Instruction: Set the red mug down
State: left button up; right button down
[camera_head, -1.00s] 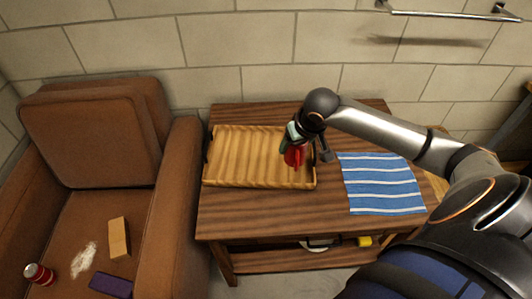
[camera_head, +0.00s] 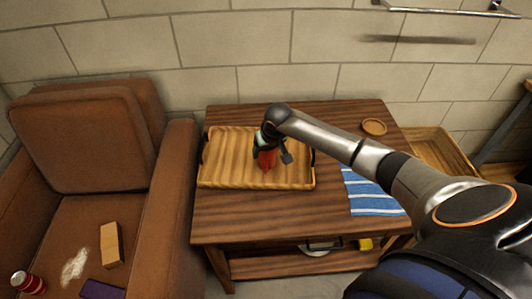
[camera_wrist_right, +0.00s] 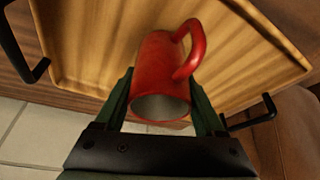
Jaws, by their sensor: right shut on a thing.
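The red mug (camera_wrist_right: 160,80) is between the two fingers of my right gripper (camera_wrist_right: 163,105) in the right wrist view, its handle toward the upper right and its open rim toward the gripper. In the head view the mug (camera_head: 266,160) shows below the right gripper (camera_head: 268,146), over the middle of the wooden tray (camera_head: 222,172). The tray also fills the background of the wrist view (camera_wrist_right: 95,45). I cannot tell whether the mug touches the tray. My left gripper is not in view.
The tray stands on a wooden table (camera_head: 240,220). A striped blue cloth (camera_head: 370,195) and a small round coaster (camera_head: 374,127) lie to its right. A brown armchair (camera_head: 90,140) holding a can (camera_head: 28,283) and a block (camera_head: 111,245) is at the left.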

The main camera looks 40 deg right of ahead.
jog(key=shift+f, duration=0.25)
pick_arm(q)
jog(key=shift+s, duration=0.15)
pick_arm(e)
jog(key=shift+f, duration=0.15)
grip_release()
pick_arm(q)
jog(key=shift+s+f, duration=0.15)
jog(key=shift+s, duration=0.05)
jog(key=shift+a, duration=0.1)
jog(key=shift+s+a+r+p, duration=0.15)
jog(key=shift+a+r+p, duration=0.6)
jog(key=shift+p, duration=0.8)
pick_arm(e)
jog(key=v, duration=1.2)
